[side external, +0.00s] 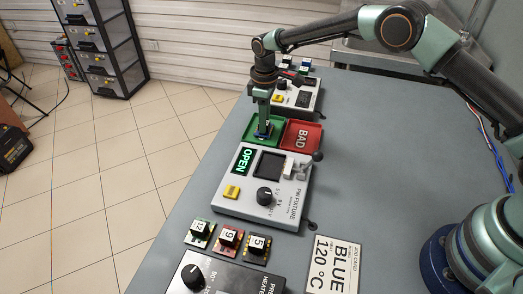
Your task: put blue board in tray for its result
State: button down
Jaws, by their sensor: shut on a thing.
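My gripper (264,127) points down over the green tray (252,139) and is shut on a small blue piece, seemingly the blue board (263,134). The arm hides most of it, and I cannot tell whether it touches the tray floor. The red tray (303,138) marked BAD is right beside the green tray; its visible part looks empty. The pin fixture (236,194) is nearer the camera, with a lit green display (244,160) reading OPEN and a dark, empty-looking socket (269,165).
Three numbered boards (228,237) lie in front of the fixture. A preheater (225,280) and a job card (334,266) reading BLUE 120 °C are nearest. Another device (297,98) with small boards stands beyond the trays. The bench right of the fixture is clear.

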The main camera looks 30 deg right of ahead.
jog(key=shift+f, duration=0.1)
jog(key=c, duration=0.7)
grip_release()
jog(key=shift+o, duration=0.2)
